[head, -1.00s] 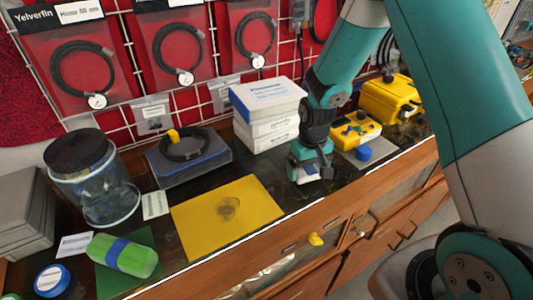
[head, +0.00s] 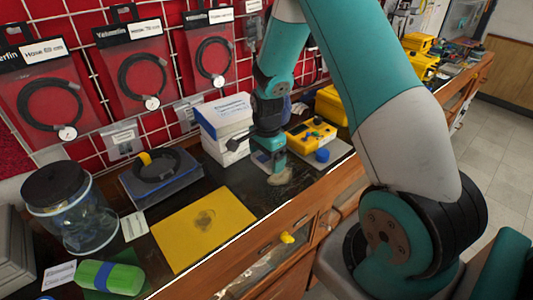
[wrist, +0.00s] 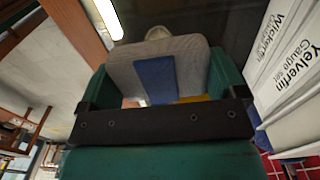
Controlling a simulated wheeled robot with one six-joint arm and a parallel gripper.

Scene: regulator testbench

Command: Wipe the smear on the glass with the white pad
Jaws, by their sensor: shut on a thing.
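My gripper (head: 268,163) is shut on the white pad (wrist: 185,72), a pale grey-white block with a blue band across its middle in the wrist view. The pad is small and partly hidden by the fingers in the head view. A beige smear (head: 281,177) lies on the dark glass bench top (head: 240,180), just in front of and below my gripper. The smear also shows beyond the pad in the wrist view (wrist: 158,33). Whether the pad touches the glass is unclear.
White boxes (head: 225,125) stand close to the left of my gripper. A yellow instrument (head: 308,135) and a blue knob (head: 322,155) are to the right. A glass jar (head: 85,222), a blue tray (head: 160,185) and a green roll (head: 105,277) are at left.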

